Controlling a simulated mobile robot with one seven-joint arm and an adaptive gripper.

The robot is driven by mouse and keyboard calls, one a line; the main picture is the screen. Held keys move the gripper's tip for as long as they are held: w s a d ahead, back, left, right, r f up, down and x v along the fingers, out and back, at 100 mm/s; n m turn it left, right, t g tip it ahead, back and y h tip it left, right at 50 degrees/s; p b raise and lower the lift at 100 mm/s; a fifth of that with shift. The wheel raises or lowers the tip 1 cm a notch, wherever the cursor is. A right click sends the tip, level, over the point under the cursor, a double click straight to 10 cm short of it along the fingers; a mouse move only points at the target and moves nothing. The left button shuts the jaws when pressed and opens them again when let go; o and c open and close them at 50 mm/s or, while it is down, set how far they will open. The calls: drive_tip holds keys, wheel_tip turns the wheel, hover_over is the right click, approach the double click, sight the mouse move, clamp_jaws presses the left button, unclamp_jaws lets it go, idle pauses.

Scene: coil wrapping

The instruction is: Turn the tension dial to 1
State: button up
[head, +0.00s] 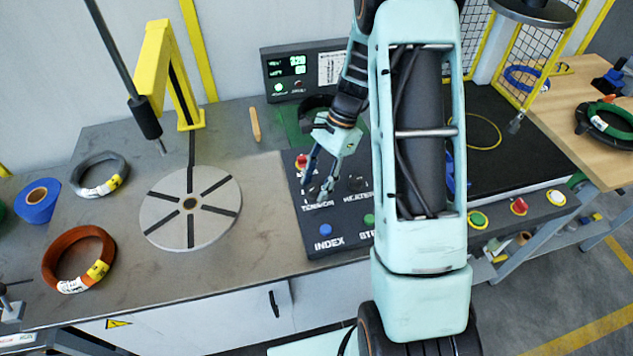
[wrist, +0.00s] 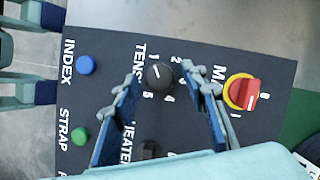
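The tension dial (wrist: 160,76) is a round black knob with a small white mark, ringed by printed numbers, on the dark control panel (wrist: 110,60). The mark seems to lie on the dial's upper-left part; which number it points to is hard to tell. My gripper (wrist: 161,72) is open, with one blue-tipped finger on each side of the dial in the wrist view. Whether the fingers touch it I cannot tell. In the head view my gripper (head: 316,190) hangs over the TENSION label of the panel (head: 335,245) and mostly hides the dial.
A red-and-yellow main switch (wrist: 241,92) sits right of the fingers. A black heater knob (wrist: 147,149), blue index button (wrist: 86,65) and green strap button (wrist: 80,136) are nearby. A round turntable (head: 190,235) and several coils lie left on the bench.

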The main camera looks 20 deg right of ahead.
drive_tip(key=v, duration=1.2)
drive_tip(key=shift+d, duration=0.1)
